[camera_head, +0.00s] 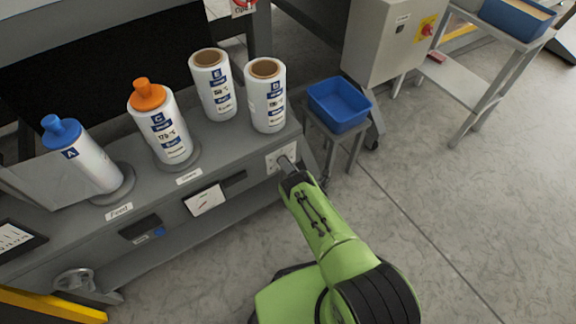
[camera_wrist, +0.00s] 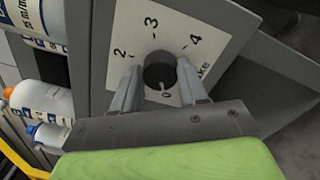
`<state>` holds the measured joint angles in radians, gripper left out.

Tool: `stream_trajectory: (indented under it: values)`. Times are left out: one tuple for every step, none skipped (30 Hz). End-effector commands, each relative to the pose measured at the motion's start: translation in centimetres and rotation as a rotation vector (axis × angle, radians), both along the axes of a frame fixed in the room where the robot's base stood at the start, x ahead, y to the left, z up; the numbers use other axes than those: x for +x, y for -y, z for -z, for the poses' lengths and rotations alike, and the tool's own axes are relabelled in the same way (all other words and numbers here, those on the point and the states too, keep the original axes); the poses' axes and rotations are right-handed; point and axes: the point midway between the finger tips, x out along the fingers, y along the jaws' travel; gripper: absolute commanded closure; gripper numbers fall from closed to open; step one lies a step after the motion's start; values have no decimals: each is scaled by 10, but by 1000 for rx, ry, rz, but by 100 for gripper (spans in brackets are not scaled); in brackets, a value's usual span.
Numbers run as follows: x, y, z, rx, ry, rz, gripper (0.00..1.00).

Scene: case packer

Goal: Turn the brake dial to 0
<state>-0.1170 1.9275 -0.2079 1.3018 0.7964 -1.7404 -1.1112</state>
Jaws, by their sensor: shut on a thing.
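The brake dial (camera_wrist: 160,70) is a round black knob on a white plate (camera_wrist: 208,22) with the figures 2, 3 and 4 around its upper side. A small pale mark, with what looks like a 0, shows at the knob's lower edge; I cannot tell for sure where the pointer stands. My gripper (camera_wrist: 159,78) has one finger on each side of the knob and is shut on it. In the head view, my gripper (camera_head: 289,168) meets the white plate (camera_head: 272,163) at the bench's right front end and hides most of the dial.
Several labelled rolls and cones stand on the grey bench, the closest being roll D (camera_head: 268,100). A blue bin (camera_head: 340,104) on a small stand is right of the dial. A handwheel (camera_head: 76,280) is at lower left.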

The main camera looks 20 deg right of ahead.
Motion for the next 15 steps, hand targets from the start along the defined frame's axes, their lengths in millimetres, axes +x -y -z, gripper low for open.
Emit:
stream_trajectory:
  values:
    - [0, -1, 0, -5, 1, -2, 88]
    - [0, -1, 0, -8, 2, -2, 88]
    - [0, -1, 0, -10, 3, -2, 88]
    - [0, -1, 0, -11, 4, -2, 88]
    - [0, -1, 0, -12, 4, -2, 88]
    - [0, -1, 0, -13, 4, -2, 88]
    - [0, -1, 0, -13, 4, -2, 88]
    - [0, -1, 0, -13, 4, -2, 88]
    - [0, -1, 0, -13, 4, -2, 88]
    - [0, -1, 0, -13, 4, -2, 88]
    - [0, -1, 1, -13, 4, -2, 88]
    - [0, -1, 1, -13, 4, -2, 88]
    - [0, -1, 1, -12, 4, -2, 88]
    - [0, -1, 1, -12, 4, -2, 88]
    - [-1, -1, 1, -12, 4, -2, 56]
